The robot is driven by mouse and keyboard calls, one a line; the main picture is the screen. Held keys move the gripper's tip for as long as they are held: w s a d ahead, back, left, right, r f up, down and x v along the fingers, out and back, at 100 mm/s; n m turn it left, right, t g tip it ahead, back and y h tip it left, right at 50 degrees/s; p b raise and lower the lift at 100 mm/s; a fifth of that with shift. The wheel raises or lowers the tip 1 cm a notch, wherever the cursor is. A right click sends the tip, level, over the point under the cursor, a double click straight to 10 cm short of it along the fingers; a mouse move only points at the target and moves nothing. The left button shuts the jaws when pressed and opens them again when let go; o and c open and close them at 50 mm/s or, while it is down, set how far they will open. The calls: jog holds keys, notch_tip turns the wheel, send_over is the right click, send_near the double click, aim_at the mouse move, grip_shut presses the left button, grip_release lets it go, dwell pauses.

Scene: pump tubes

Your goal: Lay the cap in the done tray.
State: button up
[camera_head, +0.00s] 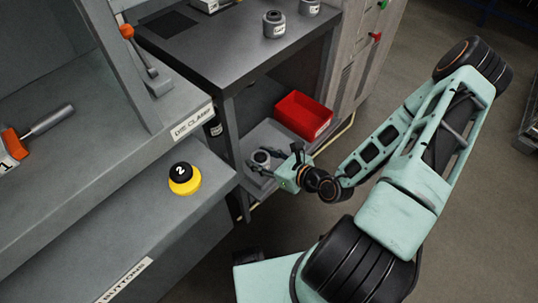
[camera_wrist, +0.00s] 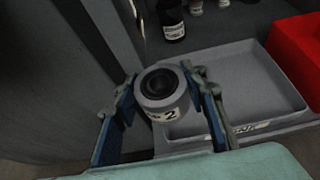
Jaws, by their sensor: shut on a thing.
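The cap is a short grey cylinder with a dark round hollow on top and a white label ending in "2". It shows in the wrist view (camera_wrist: 163,95) and small in the head view (camera_head: 261,157). My gripper (camera_head: 268,162) is shut on it, with a blue-padded finger on either side in the wrist view (camera_wrist: 163,105). The cap is upright. A shallow grey tray lies behind and right of it in the wrist view (camera_wrist: 235,85); its front label is partly hidden. It shows in the head view too (camera_head: 272,133). The cap appears over the tray's near left part; its height above is unclear.
A red bin (camera_head: 303,115) stands right beside the grey tray, inside the low bay under a dark bench (camera_head: 215,55). Dark labelled containers (camera_wrist: 171,20) stand behind the tray. The bay's left wall (camera_wrist: 60,70) is close to my gripper. The tray's visible floor is empty.

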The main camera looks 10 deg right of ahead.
jog(key=w+d+f+b, duration=0.1)
jog(key=w+f, duration=0.1)
jog(key=w, duration=0.1)
jog(key=w+d+f+b, duration=0.1)
jog(key=w+d+f, duration=0.1)
jog(key=w+f, duration=0.1)
jog(key=w+d+f+b, duration=0.1)
jog(key=w+d+f, duration=0.1)
jog(key=w+f, duration=0.1)
jog(key=shift+b, duration=0.3)
jog(key=shift+w+d+f+b, duration=0.15)
jog(key=shift+f+b, duration=0.2)
jog(key=shift+f, duration=0.55)
jog(key=shift+w+d+f+b, duration=0.15)
jog(key=shift+f+b, duration=0.2)
jog(key=shift+f, duration=0.55)
jog(key=shift+f, duration=0.15)
jog(key=o, duration=1.4)
jog(key=shift+o, duration=0.2)
